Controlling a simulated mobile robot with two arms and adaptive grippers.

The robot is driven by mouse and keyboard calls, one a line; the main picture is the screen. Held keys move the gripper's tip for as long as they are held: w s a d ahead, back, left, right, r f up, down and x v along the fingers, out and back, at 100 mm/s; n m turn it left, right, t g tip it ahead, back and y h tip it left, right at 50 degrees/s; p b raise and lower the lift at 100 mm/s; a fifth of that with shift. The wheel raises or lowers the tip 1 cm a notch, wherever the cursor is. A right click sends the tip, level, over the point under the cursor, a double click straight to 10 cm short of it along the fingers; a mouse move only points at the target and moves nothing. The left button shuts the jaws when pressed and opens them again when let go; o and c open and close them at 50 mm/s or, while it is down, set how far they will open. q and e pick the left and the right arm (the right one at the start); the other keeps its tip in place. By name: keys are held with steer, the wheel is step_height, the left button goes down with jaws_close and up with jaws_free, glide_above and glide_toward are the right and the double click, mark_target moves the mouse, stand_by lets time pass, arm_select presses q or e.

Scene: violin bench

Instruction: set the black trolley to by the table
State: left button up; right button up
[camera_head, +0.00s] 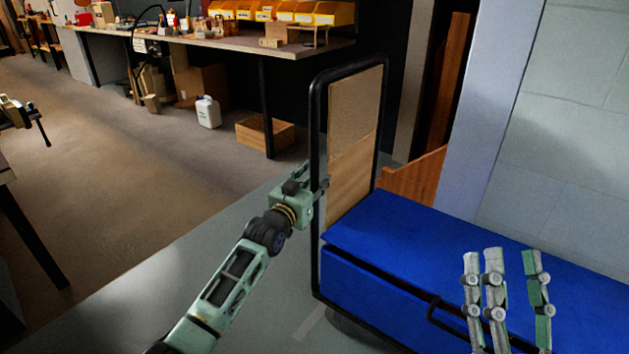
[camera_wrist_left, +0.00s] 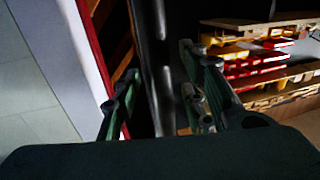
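The black trolley (camera_head: 313,130) has a tall black tube handle frame around a tan panel, and a long blue body (camera_head: 430,245). It stands right of centre in the head view. My left gripper (camera_head: 318,185) is at the near upright of the handle. In the left wrist view the black upright (camera_wrist_left: 158,60) passes between the fingers of my left gripper (camera_wrist_left: 160,90); whether they press on it is unclear. My right gripper (camera_head: 512,295) is open and empty, in front of the blue body. The table (camera_head: 330,43) is a long workbench at the back.
Yellow bins (camera_head: 280,12) stand on the table. A white jug (camera_head: 207,112), a cardboard box (camera_head: 200,84) and a wooden crate (camera_head: 265,133) are on the floor beneath or near it. A pale wall (camera_head: 490,110) rises behind the trolley. Open floor (camera_head: 130,190) lies to the left.

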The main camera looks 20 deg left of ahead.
arm_select(q)
steer(key=shift+c, duration=0.6)
jaws_close()
steer(key=shift+d, duration=0.15)
